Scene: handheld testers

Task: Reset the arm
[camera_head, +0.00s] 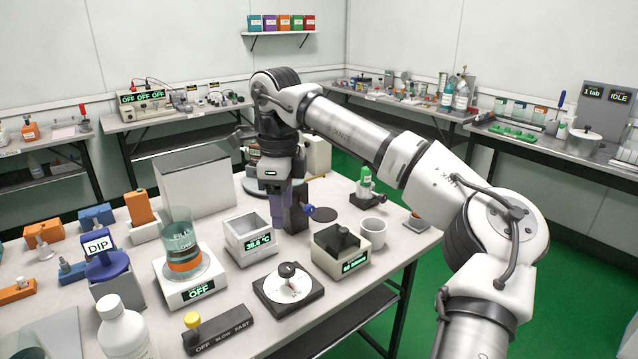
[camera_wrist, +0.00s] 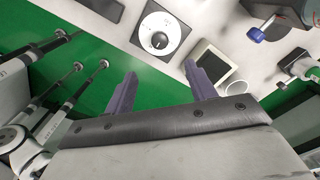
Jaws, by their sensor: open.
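My arm reaches in from the right over the bench (camera_head: 225,310) and bends down at its wrist. My gripper (camera_head: 278,212) points down over the middle of the bench, behind the small white box with a green readout (camera_head: 250,236). In the wrist view my gripper (camera_wrist: 163,80) shows two purple fingers spread wide apart with nothing between them. The white dial on a black base (camera_wrist: 160,38) lies beyond the fingers there. In the head view the same dial (camera_head: 289,285) sits near the front edge.
A beaker on a white unit reading OFF (camera_head: 184,290) stands left of the gripper. A white cup (camera_head: 373,232) and a dark-topped box (camera_head: 341,247) stand to its right. A white bottle (camera_head: 122,330) is at front left. Green floor (camera_head: 425,262) shows beyond the bench's right edge.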

